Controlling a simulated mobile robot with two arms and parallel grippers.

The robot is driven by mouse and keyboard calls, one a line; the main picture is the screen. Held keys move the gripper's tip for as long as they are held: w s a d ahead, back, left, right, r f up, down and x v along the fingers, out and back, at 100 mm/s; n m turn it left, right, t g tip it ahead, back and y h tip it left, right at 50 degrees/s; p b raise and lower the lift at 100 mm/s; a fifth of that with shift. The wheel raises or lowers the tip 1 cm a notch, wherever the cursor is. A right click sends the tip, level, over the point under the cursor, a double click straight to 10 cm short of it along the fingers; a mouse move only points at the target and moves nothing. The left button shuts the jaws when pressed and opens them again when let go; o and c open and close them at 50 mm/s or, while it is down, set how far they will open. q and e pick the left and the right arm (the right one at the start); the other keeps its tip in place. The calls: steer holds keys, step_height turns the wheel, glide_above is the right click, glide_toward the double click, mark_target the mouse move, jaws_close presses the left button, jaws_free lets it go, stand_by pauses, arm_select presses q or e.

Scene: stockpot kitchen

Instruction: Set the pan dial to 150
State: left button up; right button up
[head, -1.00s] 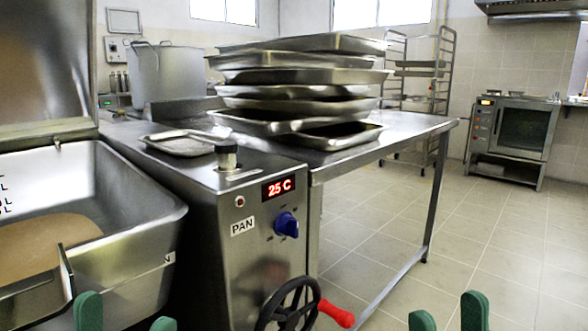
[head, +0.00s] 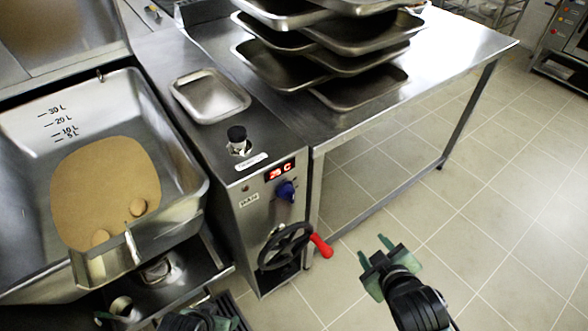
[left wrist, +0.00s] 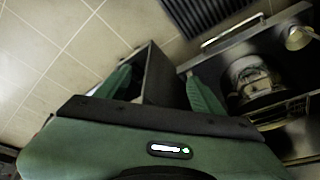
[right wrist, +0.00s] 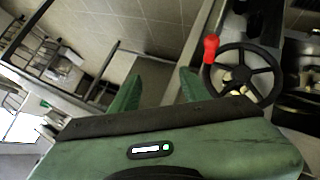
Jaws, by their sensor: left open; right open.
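The blue pan dial (head: 286,191) is on the front of the steel control cabinet, below a red lit display (head: 280,171). The display is hard to read now; it showed 25 C a second ago. The PAN label (head: 249,200) is left of the dial. My right gripper (head: 372,247) is open and empty over the floor, below and to the right of the dial, apart from it. In the right wrist view its green fingers (right wrist: 155,88) are spread. My left gripper is at the bottom edge of the head view; its open green fingers (left wrist: 160,88) show in the left wrist view.
A black handwheel (head: 284,247) with a red handle (head: 321,246) sticks out below the dial. The tilting pan (head: 190,207) is at left. A steel table (head: 440,50) with stacked trays (head: 355,88) is at right. The floor (head: 370,190) right of the cabinet is clear.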

steer(key=w+a+r+n+t, duration=0.1)
steer(key=w+n+t, duration=0.1)
steer(key=w+n, duration=0.3)
steer(key=n+t+y, duration=0.1)
steer(key=n+y, duration=1.1)
steer(key=n, duration=0.8)
glide_toward(294, 199)
steer(key=x, duration=0.3)
steer(key=p+x, duration=0.1)
steer(key=x, duration=0.6)
steer(key=shift+w, duration=0.15)
arm_select(q)
steer(key=s+a+f+g, duration=0.1)
steer(key=s+a+f, duration=0.1)
steer(key=s+f, duration=0.9)
steer(key=s+a+f+g, duration=0.2)
steer(key=s+f, duration=0.9)
steer(key=f, duration=0.3)
steer(key=shift+s+f+y, duration=0.3)
steer(key=shift+s, duration=0.05)
steer(key=shift+a, duration=0.1)
arm_select(e)
jaws_close()
